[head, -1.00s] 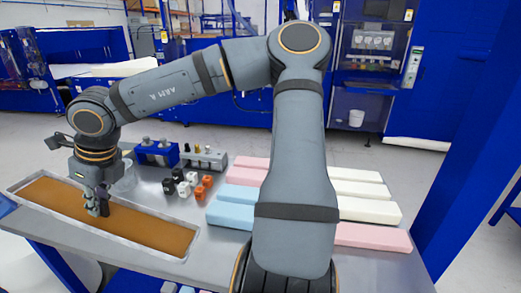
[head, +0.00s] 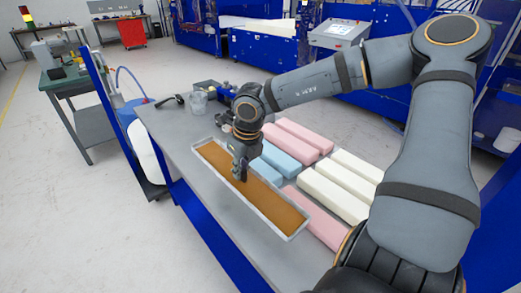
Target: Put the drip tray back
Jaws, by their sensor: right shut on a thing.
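The drip tray (head: 298,236) is a long, shallow tray with a pale metal rim and an orange-brown inside. It lies lengthwise over the grey table, in front of the foam blocks. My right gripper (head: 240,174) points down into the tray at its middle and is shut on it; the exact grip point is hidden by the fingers. I cannot tell whether the tray touches the table top or is held just above it. My left gripper is not in view.
Pink, blue and cream foam blocks (head: 347,181) lie close behind the tray on the table (head: 170,125). A clear cup (head: 197,101) and a dark object (head: 170,100) stand at the far left end. A blue post (head: 112,105) rises beside the table's left edge.

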